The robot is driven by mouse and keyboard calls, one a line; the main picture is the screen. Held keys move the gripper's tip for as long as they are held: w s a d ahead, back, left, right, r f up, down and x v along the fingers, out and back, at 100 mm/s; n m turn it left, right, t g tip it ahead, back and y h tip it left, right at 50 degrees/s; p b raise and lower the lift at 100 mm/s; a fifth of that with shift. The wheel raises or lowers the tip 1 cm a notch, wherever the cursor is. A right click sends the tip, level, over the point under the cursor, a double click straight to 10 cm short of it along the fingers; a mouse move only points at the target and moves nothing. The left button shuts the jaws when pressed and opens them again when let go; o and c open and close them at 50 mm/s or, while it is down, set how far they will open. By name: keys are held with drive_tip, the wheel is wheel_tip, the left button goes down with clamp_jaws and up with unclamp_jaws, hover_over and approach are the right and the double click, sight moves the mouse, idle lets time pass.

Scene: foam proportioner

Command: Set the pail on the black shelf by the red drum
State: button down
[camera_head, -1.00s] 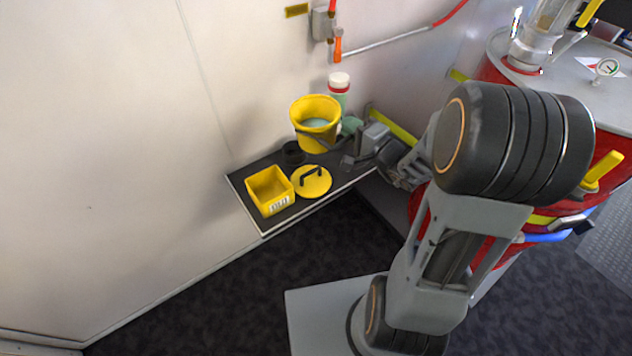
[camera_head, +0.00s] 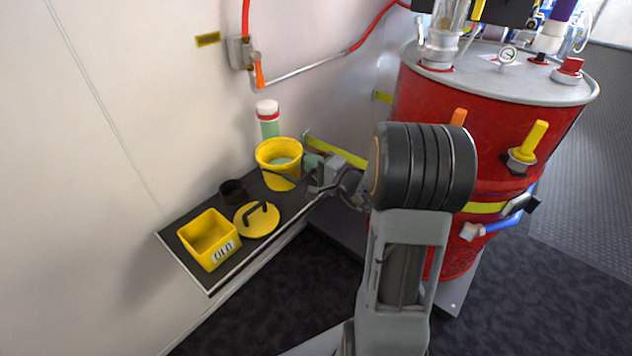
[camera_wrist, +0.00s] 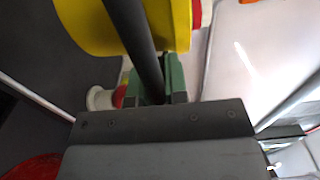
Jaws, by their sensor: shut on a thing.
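The yellow pail (camera_head: 280,177), with pale green contents, is upright over the far right end of the black shelf (camera_head: 188,262). I cannot tell whether its base touches the shelf. My gripper (camera_head: 314,185) is at the pail's right side, shut on its dark handle, which slants toward it. In the wrist view the handle (camera_wrist: 134,35) runs down to my gripper (camera_wrist: 150,97), with the yellow pail (camera_wrist: 172,20) behind it. The fingertips are partly hidden. The red drum (camera_head: 480,130) stands to the right, behind my arm.
A yellow OLD-labelled bin (camera_head: 208,238), a yellow lid with a black handle (camera_head: 257,220) and a black cup (camera_head: 233,191) occupy the shelf. A pale green bottle (camera_head: 269,127) stands behind the pail. An orange-handled pipe (camera_head: 258,75) is on the wall above.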

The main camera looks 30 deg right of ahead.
drive_tip(key=w+d+f, duration=0.1)
drive_tip(key=f, duration=0.2)
drive_tip(key=d+f+b, duration=0.1)
drive_tip(key=f, duration=0.1)
drive_tip(key=w+d+f+b, duration=0.1)
drive_tip(key=f, duration=0.2)
drive_tip(key=shift+w+d+f, duration=0.25)
drive_tip(key=shift+w+f, duration=0.05)
drive_tip(key=shift+r, duration=0.1)
drive_tip(key=c, duration=1.1)
unclamp_jaws()
